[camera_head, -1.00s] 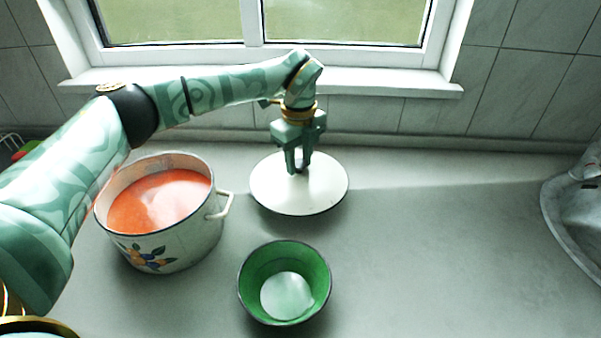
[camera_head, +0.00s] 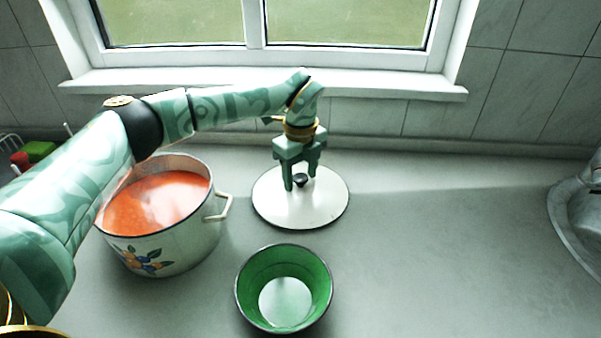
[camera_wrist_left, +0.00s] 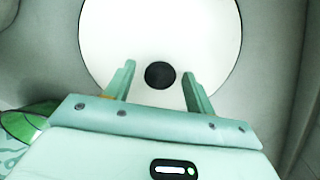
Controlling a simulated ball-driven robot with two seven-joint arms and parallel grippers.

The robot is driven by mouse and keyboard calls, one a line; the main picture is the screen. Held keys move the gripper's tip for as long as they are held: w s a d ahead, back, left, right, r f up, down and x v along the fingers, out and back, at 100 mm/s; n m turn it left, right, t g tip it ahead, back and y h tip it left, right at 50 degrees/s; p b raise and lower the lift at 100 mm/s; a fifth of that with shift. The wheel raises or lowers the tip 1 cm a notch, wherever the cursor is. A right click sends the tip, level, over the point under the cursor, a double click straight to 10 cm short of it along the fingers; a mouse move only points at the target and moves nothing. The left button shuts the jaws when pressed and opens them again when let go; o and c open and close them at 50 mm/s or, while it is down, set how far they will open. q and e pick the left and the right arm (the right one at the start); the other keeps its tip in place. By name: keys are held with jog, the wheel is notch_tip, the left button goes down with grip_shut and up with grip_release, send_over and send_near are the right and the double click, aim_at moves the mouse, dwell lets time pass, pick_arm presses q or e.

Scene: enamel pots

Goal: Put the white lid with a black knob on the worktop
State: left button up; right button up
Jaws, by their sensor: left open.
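The white lid (camera_head: 315,211) with a black knob (camera_head: 300,180) lies flat on the grey worktop (camera_head: 430,250), right of the pot. My left gripper (camera_head: 301,183) is above the lid with its fingers apart, one on each side of the knob, holding nothing. In the left wrist view the lid (camera_wrist_left: 160,35) fills the upper middle, and the knob (camera_wrist_left: 160,75) shows between the open fingers of my left gripper (camera_wrist_left: 160,82), with gaps on both sides. My right gripper is not in view.
A floral enamel pot (camera_head: 175,250) of orange-red soup stands left of the lid, its handle (camera_head: 222,207) towards the lid. A green bowl (camera_head: 283,262) stands in front. A sink (camera_head: 575,220) is at the right edge. The worktop right of the lid is clear.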

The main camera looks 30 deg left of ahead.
aim_at(301, 178)
pick_arm(q)
notch_tip(301, 178, up, 12)
jog(key=p, duration=0.4)
jog(key=shift+r, duration=0.15)
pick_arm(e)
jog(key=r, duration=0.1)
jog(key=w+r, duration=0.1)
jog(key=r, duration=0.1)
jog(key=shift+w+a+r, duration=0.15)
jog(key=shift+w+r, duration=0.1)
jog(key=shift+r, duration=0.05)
pick_arm(q)
jog(key=shift+d, duration=0.1)
